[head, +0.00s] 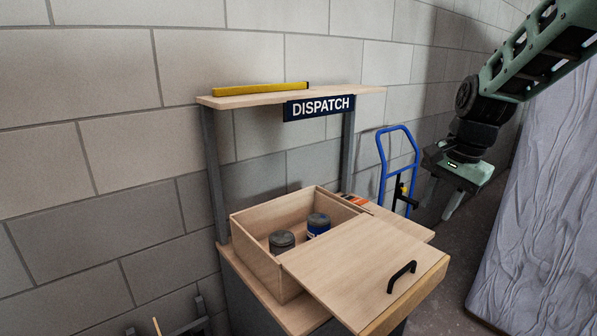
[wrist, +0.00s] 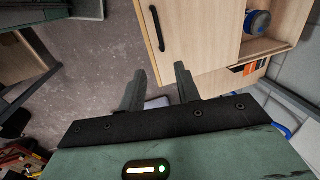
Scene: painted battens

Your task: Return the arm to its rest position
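My gripper (head: 441,203) hangs from my green arm at the right of the head view, to the right of the wooden box and clear of it. In the wrist view my gripper (wrist: 159,84) has its two fingers apart with nothing between them, so it is open and empty. A yellow batten (head: 260,89) lies on the shelf (head: 350,91) above the DISPATCH sign (head: 319,107).
The wooden box (head: 255,262) stands below the shelf, partly covered by a panel (head: 360,262) with a black handle (wrist: 157,28). Two dark-lidded cans (head: 282,241) are inside. A blue hand truck (head: 384,165) and a wrapped slab (head: 545,220) stand near my gripper.

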